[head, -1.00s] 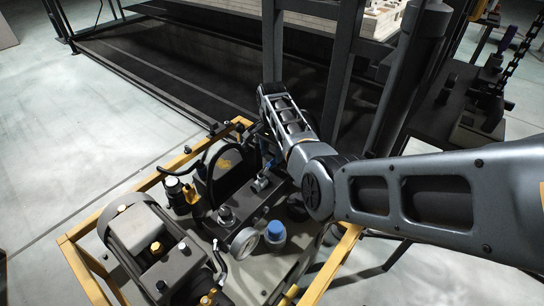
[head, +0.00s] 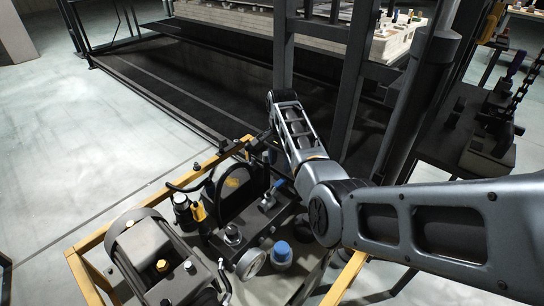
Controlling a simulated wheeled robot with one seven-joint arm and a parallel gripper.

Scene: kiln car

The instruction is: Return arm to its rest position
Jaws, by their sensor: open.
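My arm (head: 435,232) reaches in from the right edge, over the right side of a yellow-framed power unit. It bends at a round joint (head: 325,212), and its slimmer forearm (head: 297,135) runs up and away to a dark joint near the unit's far corner. My gripper does not show; it is hidden beyond the far end of the forearm. Nothing held by it can be seen.
The power unit's yellow frame (head: 152,202) holds a motor (head: 150,250), a round gauge (head: 251,263) and a blue cap (head: 282,250). Dark steel posts (head: 352,88) stand close behind the forearm. A dark bench (head: 455,140) with a chain is at right. Pale floor (head: 60,150) is clear at left.

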